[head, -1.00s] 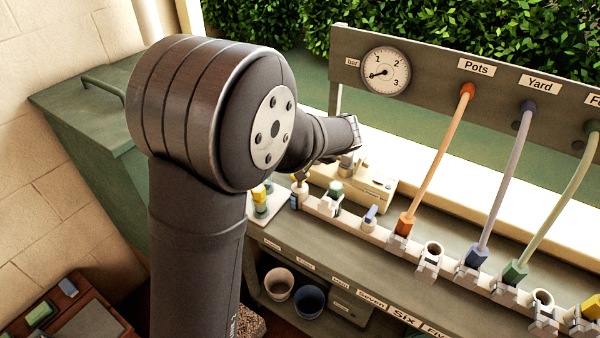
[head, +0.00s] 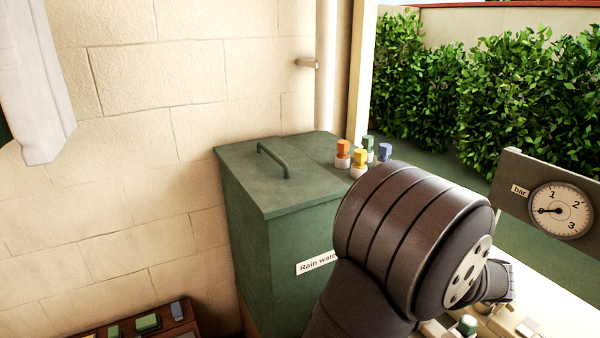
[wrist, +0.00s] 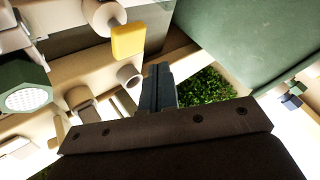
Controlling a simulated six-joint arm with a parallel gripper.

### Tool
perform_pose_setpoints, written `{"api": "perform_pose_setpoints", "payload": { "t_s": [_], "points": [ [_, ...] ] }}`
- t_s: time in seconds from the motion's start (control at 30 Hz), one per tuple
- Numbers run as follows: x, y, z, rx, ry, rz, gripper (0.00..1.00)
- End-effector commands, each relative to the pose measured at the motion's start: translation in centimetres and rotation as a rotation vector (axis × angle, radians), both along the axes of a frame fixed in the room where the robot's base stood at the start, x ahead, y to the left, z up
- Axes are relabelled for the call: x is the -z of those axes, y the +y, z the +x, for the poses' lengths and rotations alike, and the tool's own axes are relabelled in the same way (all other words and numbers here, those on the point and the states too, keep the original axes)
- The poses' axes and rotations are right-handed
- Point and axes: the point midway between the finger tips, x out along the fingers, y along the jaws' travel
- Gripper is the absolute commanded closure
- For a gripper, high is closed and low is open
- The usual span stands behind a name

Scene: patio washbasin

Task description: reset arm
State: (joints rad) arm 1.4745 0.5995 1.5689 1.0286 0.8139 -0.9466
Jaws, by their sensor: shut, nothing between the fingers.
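My arm's large dark joint fills the lower right of the head view. My gripper shows in the wrist view (wrist: 158,88), its dark fingers together with nothing between them. Beside the fingers in that view are a yellow block-like part (wrist: 128,40) and a pale round tube end (wrist: 128,76). I cannot tell how far the fingers are from them. In the head view the fingers are not clearly visible; the arm's far end is at the right, below the pressure gauge (head: 560,211).
A green rain water box (head: 275,235) with a handled lid stands left of my arm. Several small bottles with orange, yellow, green and blue caps (head: 359,160) stand by its back right corner. Hedges (head: 420,95) lie behind. A wooden tray (head: 190,318) is at the lower left.

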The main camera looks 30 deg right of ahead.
Motion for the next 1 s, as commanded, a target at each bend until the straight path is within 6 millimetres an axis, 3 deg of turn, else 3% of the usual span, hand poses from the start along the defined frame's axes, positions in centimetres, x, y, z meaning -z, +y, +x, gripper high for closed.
{"api": "perform_pose_setpoints", "payload": {
  "t_s": [0.23, 0.6, 1.0],
  "points": [
    [3.0, 0.0, 0.0, 0.001, 0.001, 0.001, 1.0],
    [3.6, 0.0, 0.0, -0.001, 0.0, -0.001, 0.98],
    [3.4, -0.1, -0.2, 0.001, 0.008, -0.004, 0.2]
  ]
}}
